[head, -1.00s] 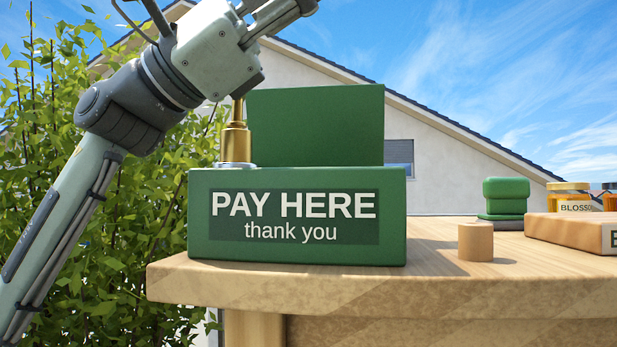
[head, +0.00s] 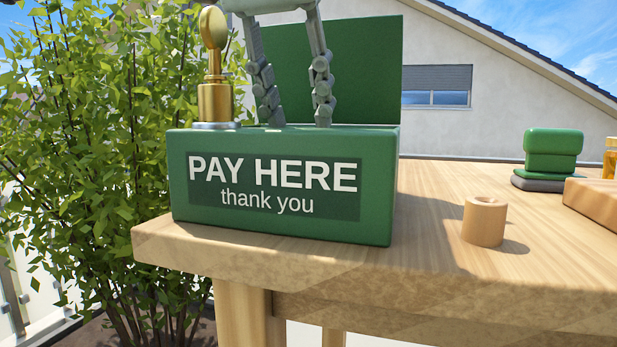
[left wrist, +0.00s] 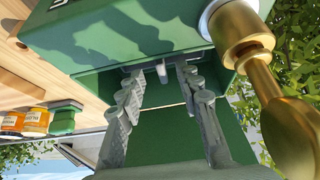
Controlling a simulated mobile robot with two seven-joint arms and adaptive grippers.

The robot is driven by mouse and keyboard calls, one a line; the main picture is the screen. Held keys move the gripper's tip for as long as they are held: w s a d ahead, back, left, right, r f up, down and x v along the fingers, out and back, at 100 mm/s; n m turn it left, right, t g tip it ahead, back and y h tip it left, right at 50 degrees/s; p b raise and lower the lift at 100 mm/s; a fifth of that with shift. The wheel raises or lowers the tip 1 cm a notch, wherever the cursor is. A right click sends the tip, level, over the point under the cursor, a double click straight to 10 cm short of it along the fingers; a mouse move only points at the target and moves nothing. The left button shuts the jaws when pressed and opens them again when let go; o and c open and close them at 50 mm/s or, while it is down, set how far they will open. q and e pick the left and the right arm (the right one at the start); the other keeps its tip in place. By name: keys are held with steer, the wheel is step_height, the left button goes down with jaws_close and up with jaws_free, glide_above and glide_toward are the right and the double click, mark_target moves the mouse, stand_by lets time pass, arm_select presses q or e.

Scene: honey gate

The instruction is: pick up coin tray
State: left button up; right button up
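The green cash box (head: 378,190) reads "PAY HERE thank you" and stands on the wooden counter with its lid (head: 365,70) raised. My left gripper (head: 299,122) points down into the box, its fingertips at or just below the rim. In the left wrist view, the gripper (left wrist: 158,74) has its two fingers apart, on either side of a small pale upright knob (left wrist: 162,72). The knob seems to belong to the coin tray, which is mostly hidden inside the box. I see no clear contact between fingers and knob. My right gripper is not in view.
A brass key-like piece (head: 214,100) stands on the box's left top, close to my left fingers. A wooden cylinder (head: 485,222) and a green stamp-like block (head: 552,150) stand on the counter (head: 430,270) to the right. Jars (left wrist: 36,122) show in the left wrist view.

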arm_select(q)
steer(key=shift+x, duration=1)
steer(key=x, duration=0.5)
steer(key=shift+w+f, duration=0.1)
steer(key=shift+f, duration=0.1)
jaws_close()
